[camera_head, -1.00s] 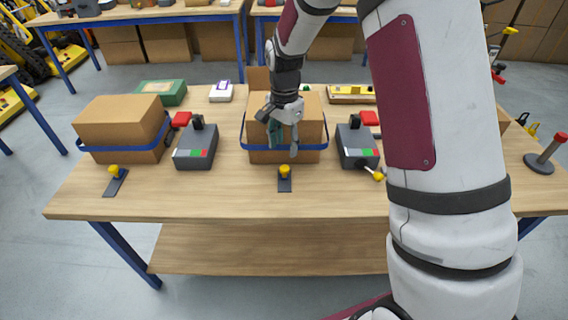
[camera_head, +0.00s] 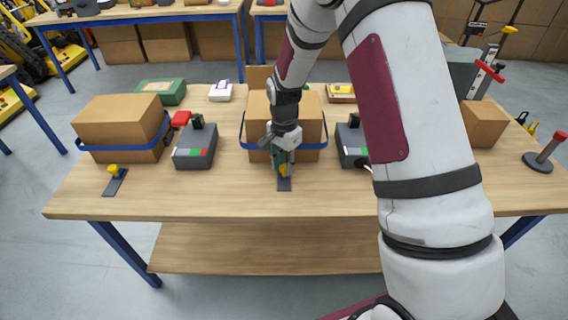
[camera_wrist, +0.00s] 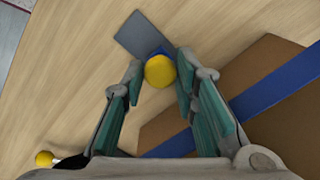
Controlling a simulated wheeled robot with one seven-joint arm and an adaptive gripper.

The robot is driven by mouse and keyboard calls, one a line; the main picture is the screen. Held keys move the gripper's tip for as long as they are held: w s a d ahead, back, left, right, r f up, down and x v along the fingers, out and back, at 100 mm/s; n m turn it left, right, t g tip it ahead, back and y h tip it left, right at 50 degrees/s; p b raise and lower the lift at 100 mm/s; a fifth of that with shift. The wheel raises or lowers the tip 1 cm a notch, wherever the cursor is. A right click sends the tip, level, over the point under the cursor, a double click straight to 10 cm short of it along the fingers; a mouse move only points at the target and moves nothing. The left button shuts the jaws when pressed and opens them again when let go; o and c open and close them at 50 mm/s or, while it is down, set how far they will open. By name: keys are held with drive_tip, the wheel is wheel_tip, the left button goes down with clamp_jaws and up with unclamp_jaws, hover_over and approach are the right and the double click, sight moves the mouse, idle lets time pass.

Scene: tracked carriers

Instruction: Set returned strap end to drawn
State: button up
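A cardboard box with a blue strap (camera_head: 308,146) stands at the middle of the table. In front of it a yellow knob (camera_head: 283,170) sits on a dark grey plate (camera_head: 284,185). My gripper (camera_head: 283,165) is low over this knob. The blue strap (camera_wrist: 275,92) and box show at the right there. A second strapped box (camera_head: 118,125) stands at the left with its own yellow knob (camera_head: 113,169).
Grey devices with coloured marks stand beside the boxes, one left of the middle box (camera_head: 195,147) and one right (camera_head: 350,145), partly behind my arm. A smaller box (camera_head: 484,124) and a red-handled post (camera_head: 545,152) are at the right. The table front (camera_head: 220,200) is clear.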

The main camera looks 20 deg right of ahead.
clamp_jaws()
drive_tip(key=shift+s+a+r+p, duration=0.1)
drive_tip(key=shift+s+a+p, duration=0.15)
drive_tip(key=shift+s, duration=0.35)
drive_tip(key=shift+s+a+f+p, duration=0.15)
drive_tip(key=shift+s+p, duration=0.15)
drive_tip(key=shift+s, duration=0.3)
drive_tip(key=shift+s+a+r+p, duration=0.2)
drive_tip(key=shift+s+p, duration=0.1)
drive_tip(key=shift+s, duration=0.3)
drive_tip(key=shift+s+a+f, duration=0.1)
drive_tip(key=shift+s+f, duration=0.1)
drive_tip(key=shift+s, duration=0.05)
drive_tip(key=o, duration=0.7)
unclamp_jaws()
drive_tip(key=shift+w+r, duration=0.1)
drive_tip(key=shift+r, duration=0.15)
wheel_tip(320, 180, up, 12)
drive_tip(key=shift+f, duration=0.2)
